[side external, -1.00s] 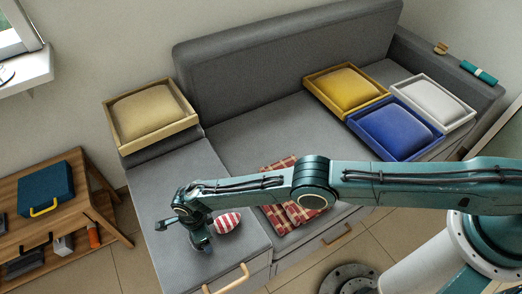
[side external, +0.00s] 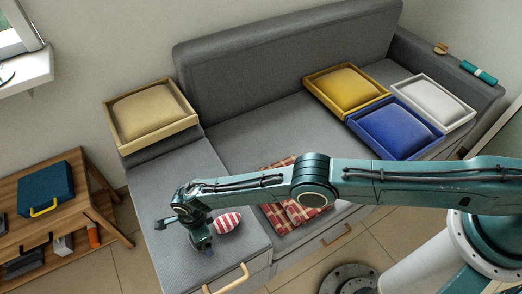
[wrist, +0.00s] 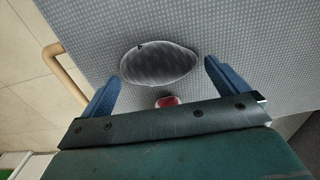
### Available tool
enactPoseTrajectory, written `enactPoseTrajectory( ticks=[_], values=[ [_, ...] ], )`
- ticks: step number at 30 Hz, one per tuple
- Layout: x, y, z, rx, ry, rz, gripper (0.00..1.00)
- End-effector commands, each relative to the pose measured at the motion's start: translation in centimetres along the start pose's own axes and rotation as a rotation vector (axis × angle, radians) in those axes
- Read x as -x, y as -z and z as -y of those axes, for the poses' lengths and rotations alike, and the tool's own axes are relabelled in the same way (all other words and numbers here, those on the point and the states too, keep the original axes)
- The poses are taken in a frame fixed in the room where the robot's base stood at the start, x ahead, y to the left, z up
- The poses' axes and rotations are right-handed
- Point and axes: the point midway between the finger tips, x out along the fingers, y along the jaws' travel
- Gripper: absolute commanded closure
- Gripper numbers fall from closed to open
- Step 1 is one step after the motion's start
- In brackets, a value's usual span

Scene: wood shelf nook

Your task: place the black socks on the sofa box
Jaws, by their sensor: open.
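A dark grey-black oval bundle, which looks like the black socks (wrist: 160,65), lies on the grey sofa seat in the wrist view. My gripper (wrist: 163,72) is open, with one blue finger on each side of the bundle and visible gaps between. In the side view my gripper (side external: 203,243) points down at the front of the left seat section, and it mostly hides the bundle. The sofa (side external: 260,130) is grey with wooden handles on its front. I cannot tell which part or tray is the sofa box.
A red-and-white striped bundle (side external: 227,222) lies close to my gripper. A plaid cloth (side external: 290,213) is to the right. Cushioned trays are beige (side external: 183,117), yellow (side external: 310,83), blue (side external: 402,156) and white (side external: 468,117). A wooden table (side external: 95,225) stands left. The middle seat has free room.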

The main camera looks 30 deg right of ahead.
Motion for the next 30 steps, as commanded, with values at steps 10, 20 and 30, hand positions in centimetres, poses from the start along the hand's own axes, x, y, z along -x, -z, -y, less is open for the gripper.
enactPoseTrajectory(
  ticks=[10, 20, 30],
  values=[
    [3.2, -0.1, 0.1, 0.0, 0.001, 0.002, 0.01],
    [7.5, -0.1, 0.1, 0.0, 0.002, 0.002, 0.01],
    [11.0, 0.0, 0.0, 0.0, 0.0, 0.0, 0.01]
  ],
)
